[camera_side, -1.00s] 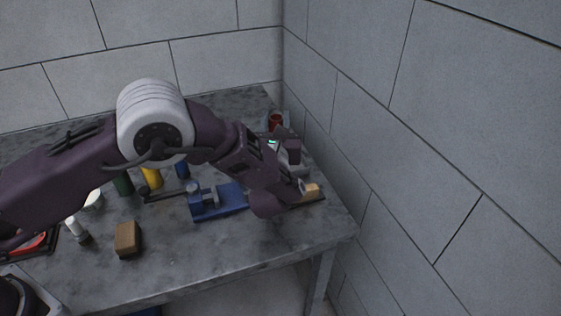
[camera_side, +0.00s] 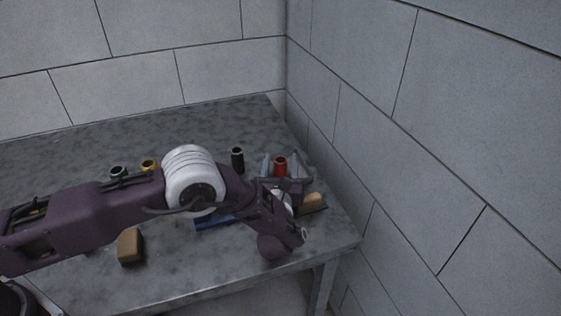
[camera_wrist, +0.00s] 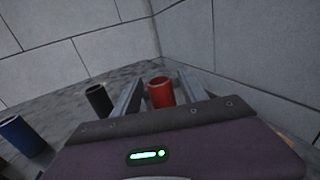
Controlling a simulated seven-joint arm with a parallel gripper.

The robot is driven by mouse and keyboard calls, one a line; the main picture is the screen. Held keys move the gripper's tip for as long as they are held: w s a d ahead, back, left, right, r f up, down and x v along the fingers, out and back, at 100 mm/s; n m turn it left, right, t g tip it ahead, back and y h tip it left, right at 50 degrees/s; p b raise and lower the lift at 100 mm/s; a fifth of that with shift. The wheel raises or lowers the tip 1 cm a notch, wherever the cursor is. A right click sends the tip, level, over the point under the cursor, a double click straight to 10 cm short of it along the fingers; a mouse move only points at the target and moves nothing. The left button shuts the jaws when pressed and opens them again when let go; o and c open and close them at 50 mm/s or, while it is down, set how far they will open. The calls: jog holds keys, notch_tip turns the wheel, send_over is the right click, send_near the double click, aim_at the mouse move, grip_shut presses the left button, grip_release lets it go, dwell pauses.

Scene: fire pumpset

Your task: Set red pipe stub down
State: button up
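The red pipe stub (camera_side: 280,166) stands upright near the right end of the grey table, and its open top shows. My gripper (camera_side: 281,168) is open, with one finger on each side of the stub and a narrow gap at both sides. In the wrist view the red stub (camera_wrist: 161,93) is between the two grey fingers of my gripper (camera_wrist: 160,90). Its lower end is hidden by the gripper body, so its contact with the table cannot be seen.
A black pipe stub (camera_side: 237,159) stands left of the red one. Green (camera_side: 118,171) and yellow (camera_side: 148,165) stubs stand farther left, and a blue stub (camera_wrist: 22,136) shows in the wrist view. A wooden block (camera_side: 130,246) lies near the front. The wall (camera_side: 400,200) is close on the right.

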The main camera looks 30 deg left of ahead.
jog(key=shift+s+r, duration=0.1)
jog(key=shift+r, duration=0.1)
jog(key=v, duration=1.2)
jog(key=shift+f, duration=0.1)
